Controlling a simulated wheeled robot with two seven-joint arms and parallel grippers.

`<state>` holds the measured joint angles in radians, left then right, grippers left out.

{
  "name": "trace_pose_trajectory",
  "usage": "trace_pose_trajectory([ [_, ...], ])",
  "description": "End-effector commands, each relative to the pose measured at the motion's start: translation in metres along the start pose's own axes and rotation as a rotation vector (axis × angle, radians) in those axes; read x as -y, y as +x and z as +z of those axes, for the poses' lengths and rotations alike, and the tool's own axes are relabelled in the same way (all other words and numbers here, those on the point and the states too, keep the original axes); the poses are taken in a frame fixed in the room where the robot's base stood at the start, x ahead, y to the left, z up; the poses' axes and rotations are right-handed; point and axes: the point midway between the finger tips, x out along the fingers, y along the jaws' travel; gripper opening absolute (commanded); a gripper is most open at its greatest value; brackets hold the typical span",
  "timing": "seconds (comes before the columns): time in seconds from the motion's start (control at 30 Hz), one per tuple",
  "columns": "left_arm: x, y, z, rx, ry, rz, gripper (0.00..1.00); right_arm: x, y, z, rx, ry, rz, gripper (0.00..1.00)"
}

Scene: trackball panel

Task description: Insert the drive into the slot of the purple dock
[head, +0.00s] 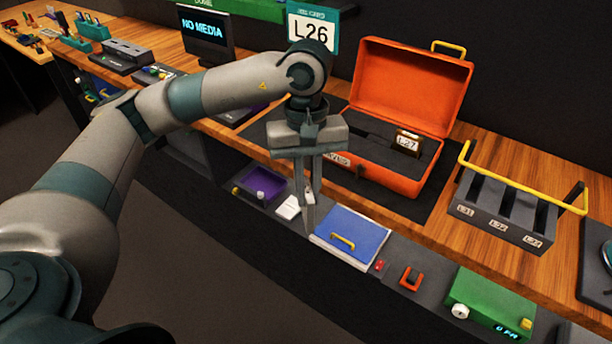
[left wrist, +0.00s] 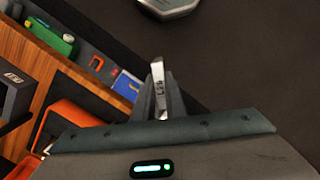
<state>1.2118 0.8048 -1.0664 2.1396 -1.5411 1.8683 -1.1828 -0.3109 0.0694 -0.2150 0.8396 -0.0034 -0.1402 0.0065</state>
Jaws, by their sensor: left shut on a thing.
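My left gripper (head: 308,200) points down in front of the bench edge, above the blue panel and white card. It is shut on a narrow pale drive. In the left wrist view the drive (left wrist: 158,74) stands out between the fingers, with a small label that is hard to read, possibly L26. A dark unit with a purple edge (head: 240,114) lies on the bench behind my left forearm and is partly hidden; it may be the purple dock. Its slot cannot be made out. The gripper is well to the right of it and nearer. My right gripper is not in view.
An open orange case (head: 415,85) holds an L27 drive (head: 407,142). A grey rack (head: 503,208) with a yellow handle stands at right. A NO MEDIA screen (head: 205,35) and an L26 sign (head: 312,30) stand behind. A purple-lined tray (head: 262,188) sits on the lower ledge.

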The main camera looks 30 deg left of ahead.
Motion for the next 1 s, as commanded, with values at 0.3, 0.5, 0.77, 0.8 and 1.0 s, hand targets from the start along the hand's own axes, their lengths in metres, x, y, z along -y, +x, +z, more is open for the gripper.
trace_pose_trajectory([
  [0.3, 0.0, 0.046, 0.016, 0.02, 0.489, -0.063, 0.0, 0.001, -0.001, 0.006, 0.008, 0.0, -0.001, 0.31],
  [0.5, 0.001, 0.058, 0.021, 0.03, 0.64, -0.078, 0.0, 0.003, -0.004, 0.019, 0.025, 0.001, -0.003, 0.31],
  [0.77, 0.001, 0.06, 0.021, 0.031, 0.663, -0.08, 0.0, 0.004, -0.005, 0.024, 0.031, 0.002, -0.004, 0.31],
  [0.8, 0.001, 0.06, 0.021, 0.031, 0.663, -0.08, 0.0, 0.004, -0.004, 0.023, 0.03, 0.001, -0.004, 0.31],
  [1.0, 0.001, 0.059, 0.021, 0.031, 0.661, -0.08, 0.0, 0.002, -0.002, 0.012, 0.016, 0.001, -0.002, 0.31],
])
